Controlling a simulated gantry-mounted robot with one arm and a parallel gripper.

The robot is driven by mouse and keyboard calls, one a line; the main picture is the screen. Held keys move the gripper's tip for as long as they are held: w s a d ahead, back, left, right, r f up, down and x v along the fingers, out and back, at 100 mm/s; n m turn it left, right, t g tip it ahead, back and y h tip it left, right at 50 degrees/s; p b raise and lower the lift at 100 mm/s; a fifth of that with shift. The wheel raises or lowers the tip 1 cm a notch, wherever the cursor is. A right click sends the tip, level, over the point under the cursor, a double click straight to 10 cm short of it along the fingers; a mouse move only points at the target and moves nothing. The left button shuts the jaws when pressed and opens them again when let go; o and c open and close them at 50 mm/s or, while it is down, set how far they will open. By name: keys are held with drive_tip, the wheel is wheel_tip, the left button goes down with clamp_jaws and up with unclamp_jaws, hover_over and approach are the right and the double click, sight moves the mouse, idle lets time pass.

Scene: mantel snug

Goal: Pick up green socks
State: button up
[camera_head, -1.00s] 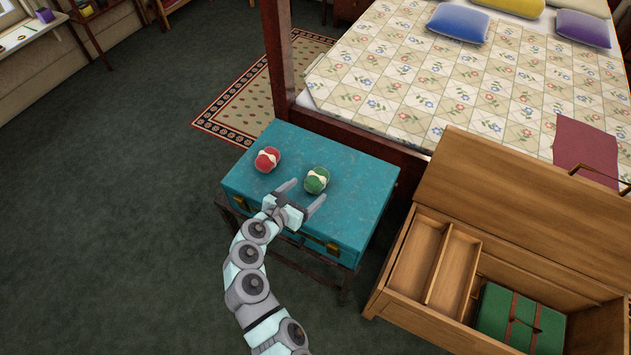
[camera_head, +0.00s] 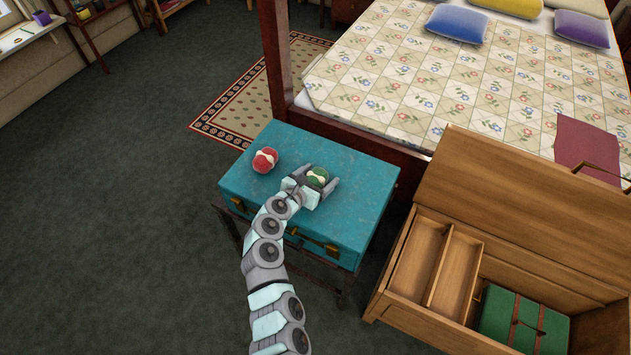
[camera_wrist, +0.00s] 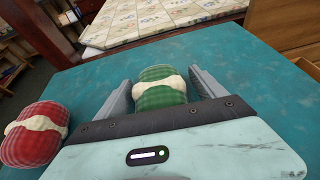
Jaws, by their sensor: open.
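The green socks (camera_head: 318,177), a rolled plaid bundle with a cream band, rest on top of the teal suitcase (camera_head: 353,215). My gripper (camera_head: 318,182) is open around them, with one finger on each side. In the wrist view the green socks (camera_wrist: 161,90) sit between the two grey fingers of my gripper (camera_wrist: 163,95), with a small gap visible at the right finger. The lower part of the bundle is hidden behind the gripper's palm edge in the wrist view.
A red rolled sock bundle (camera_head: 265,160) lies on the suitcase to the left, close to my gripper in the wrist view. An open wooden chest (camera_head: 520,215) stands at the right. The bed (camera_head: 420,90) is behind. The suitcase top is otherwise clear.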

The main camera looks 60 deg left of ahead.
drive_tip(key=c, duration=1.5)
drive_tip(key=shift+o, duration=0.2)
